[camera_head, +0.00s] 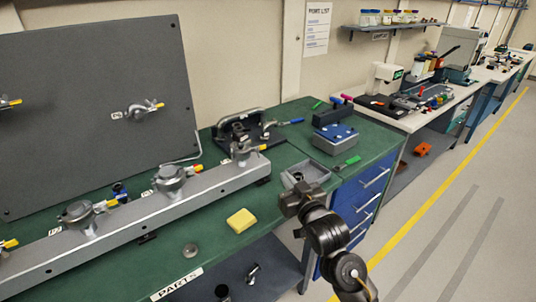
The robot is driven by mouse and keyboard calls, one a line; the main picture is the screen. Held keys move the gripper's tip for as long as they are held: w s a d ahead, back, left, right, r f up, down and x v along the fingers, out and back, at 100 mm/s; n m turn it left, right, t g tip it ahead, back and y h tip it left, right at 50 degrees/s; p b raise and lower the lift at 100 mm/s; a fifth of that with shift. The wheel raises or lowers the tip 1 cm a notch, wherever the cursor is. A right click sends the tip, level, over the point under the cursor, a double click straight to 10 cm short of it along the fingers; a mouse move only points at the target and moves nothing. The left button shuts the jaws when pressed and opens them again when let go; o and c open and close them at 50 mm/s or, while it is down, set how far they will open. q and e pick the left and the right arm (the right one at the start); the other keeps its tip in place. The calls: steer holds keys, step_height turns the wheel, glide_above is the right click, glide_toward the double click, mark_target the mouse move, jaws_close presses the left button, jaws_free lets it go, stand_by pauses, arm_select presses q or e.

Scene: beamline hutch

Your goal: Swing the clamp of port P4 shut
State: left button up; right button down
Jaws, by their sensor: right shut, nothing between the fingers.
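My right gripper (296,184) is shut and empty, over the bench's front edge, right of the rail. My left gripper is out of view.
A grey upright panel (95,60) with more clamps stands behind the rail. A yellow sponge (241,220) and a small round part (190,250) lie in front of it. A grey tray (310,168) is just beyond my gripper; a blue-topped box (335,138) stands behind.

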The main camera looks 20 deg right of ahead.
mark_target(264, 148)
steer(key=w+p, duration=0.1)
steer(key=w, duration=0.3)
steer(key=w+a+p, duration=0.1)
steer(key=w, duration=0.4)
steer(key=w+a+p, duration=0.1)
steer(key=w, duration=0.3)
steer(key=shift+w, duration=0.4)
steer(key=shift+f, duration=0.1)
